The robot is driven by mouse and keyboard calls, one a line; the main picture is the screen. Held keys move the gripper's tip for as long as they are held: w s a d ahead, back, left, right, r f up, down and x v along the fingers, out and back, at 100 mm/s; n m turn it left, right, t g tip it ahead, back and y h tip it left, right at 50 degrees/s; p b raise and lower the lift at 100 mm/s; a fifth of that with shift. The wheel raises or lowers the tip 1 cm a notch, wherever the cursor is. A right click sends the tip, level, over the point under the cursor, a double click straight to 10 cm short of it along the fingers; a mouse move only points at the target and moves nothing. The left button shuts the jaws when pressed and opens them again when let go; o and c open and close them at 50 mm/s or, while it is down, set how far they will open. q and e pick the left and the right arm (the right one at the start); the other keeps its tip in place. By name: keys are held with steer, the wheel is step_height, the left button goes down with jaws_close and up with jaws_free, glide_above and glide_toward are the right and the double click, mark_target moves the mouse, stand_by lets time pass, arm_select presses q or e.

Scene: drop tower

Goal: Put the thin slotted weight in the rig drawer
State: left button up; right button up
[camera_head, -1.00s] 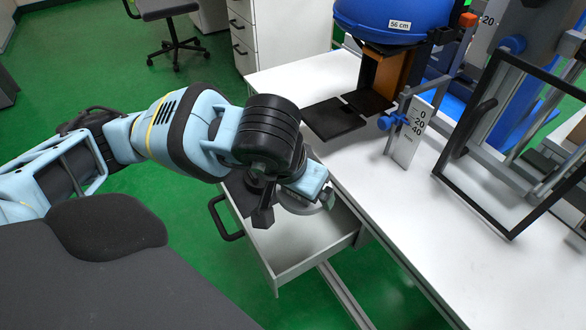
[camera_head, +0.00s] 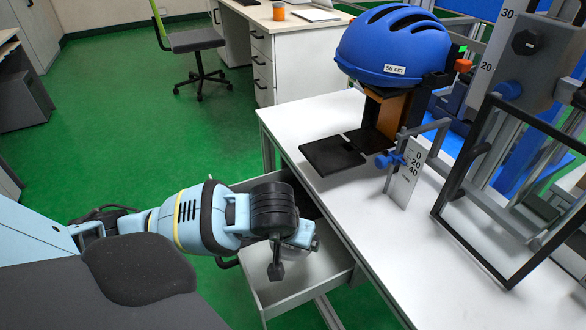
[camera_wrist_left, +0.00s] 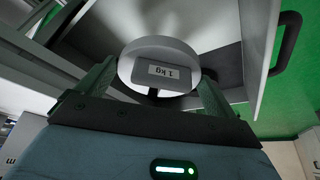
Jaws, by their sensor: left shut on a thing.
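The thin slotted weight (camera_wrist_left: 160,52) is a pale grey disc with a "1 kg" label in the left wrist view. My left gripper (camera_wrist_left: 158,80) is shut on it, one finger on each side. In the head view my left gripper (camera_head: 300,238) is over the open rig drawer (camera_head: 318,291), and my wrist largely hides the weight. The drawer is pulled out from under the white table; its visible inside looks empty. In the left wrist view the drawer (camera_wrist_left: 254,45) lies behind the weight. I cannot tell the weight's height above its floor. My right gripper is not in view.
The white table (camera_head: 390,270) borders the drawer on the right. On it stand a blue helmet (camera_head: 390,45) on a rig, a black plate (camera_head: 332,155), a scale post (camera_head: 406,180) and a black frame (camera_head: 470,235). The drawer has a black handle (camera_wrist_left: 286,42).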

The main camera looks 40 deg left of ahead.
arm_select(q)
steer(key=b, duration=0.1)
glide_above(292, 264)
steer(key=s, duration=0.1)
steer(key=f, duration=0.5)
steer(key=shift+s+d, duration=0.15)
steer(key=shift+d, duration=0.15)
steer(key=shift+f+b, duration=0.6)
steer(key=shift+f, duration=1.85)
steer(key=shift+f, duration=0.15)
steer(key=o, duration=1.4)
steer(key=shift+o, duration=0.2)
